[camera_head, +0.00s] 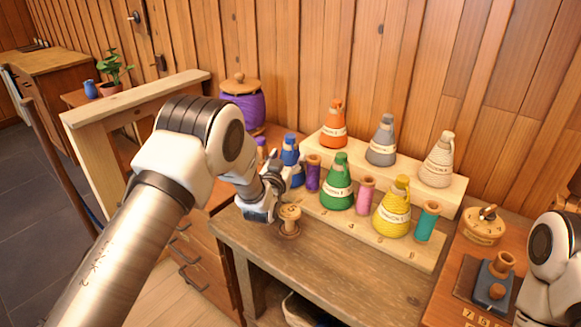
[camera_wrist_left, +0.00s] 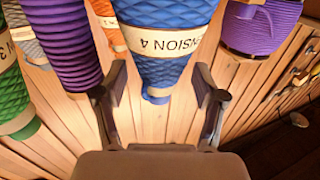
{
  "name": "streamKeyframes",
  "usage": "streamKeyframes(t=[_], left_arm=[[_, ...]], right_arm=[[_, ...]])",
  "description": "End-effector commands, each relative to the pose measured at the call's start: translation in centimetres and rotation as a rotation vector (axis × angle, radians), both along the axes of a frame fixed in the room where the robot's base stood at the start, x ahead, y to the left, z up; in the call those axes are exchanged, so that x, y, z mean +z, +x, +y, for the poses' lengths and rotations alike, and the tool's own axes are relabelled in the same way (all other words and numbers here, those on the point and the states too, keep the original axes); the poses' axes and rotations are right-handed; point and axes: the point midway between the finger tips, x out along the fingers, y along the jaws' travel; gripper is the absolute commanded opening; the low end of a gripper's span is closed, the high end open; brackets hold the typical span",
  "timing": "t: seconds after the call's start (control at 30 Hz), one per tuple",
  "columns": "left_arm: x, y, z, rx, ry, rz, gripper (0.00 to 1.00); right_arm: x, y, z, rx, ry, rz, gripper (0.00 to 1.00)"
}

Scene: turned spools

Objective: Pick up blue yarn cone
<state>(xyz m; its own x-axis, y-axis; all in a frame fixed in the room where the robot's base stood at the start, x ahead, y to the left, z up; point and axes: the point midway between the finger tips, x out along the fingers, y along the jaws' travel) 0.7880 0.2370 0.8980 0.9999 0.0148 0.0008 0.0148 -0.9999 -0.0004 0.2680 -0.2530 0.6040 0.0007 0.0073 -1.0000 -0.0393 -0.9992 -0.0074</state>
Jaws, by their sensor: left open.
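The blue yarn cone (camera_head: 291,149) stands at the left end of the stepped wooden rack, partly hidden by my left gripper. In the left wrist view the blue cone (camera_wrist_left: 163,55), with a white label, appears inverted, its narrow end between the two fingers. My left gripper (camera_head: 275,188) is open at the cone; the left wrist view shows its fingers (camera_wrist_left: 160,98) apart, one on each side, with gaps to the cone. I cannot tell how deep the cone sits between them. My right gripper is out of view.
A purple spool (camera_head: 313,172) and a green cone (camera_head: 337,182) stand close right of the blue cone. Orange (camera_head: 333,128), grey (camera_head: 381,143), cream (camera_head: 437,162) and yellow (camera_head: 392,212) cones share the rack (camera_head: 420,250). A purple lidded jar (camera_head: 243,105) stands behind. A wooden spool (camera_head: 289,222) stands in front.

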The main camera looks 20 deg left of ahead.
Motion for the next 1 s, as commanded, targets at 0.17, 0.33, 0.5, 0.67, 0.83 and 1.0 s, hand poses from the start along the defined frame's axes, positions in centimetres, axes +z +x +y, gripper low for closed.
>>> streamKeyframes(t=[0.17, 0.33, 0.5, 0.67, 0.83, 1.0], left_arm=[[0.0, 2.8, 0.1, 0.0, -0.001, -0.001, 0.71], [0.0, 3.2, 0.1, 0.0, 0.0, 0.0, 0.71], [0.0, 3.2, 0.1, 0.0, 0.0, 0.0, 0.35], [0.1, 3.2, 0.1, 0.0, 0.0, -0.002, 0.0], [0.1, 3.2, 0.1, 0.0, 0.0, -0.002, 0.0], [0.9, 3.2, 0.1, 0.0, 0.0, -0.003, 0.0]], right_arm=[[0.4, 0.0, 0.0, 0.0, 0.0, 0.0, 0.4], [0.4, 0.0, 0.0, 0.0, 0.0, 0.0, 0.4], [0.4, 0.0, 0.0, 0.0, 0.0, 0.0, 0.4], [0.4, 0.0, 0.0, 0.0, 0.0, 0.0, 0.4], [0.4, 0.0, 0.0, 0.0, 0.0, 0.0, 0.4], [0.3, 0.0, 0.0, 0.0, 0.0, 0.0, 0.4]])
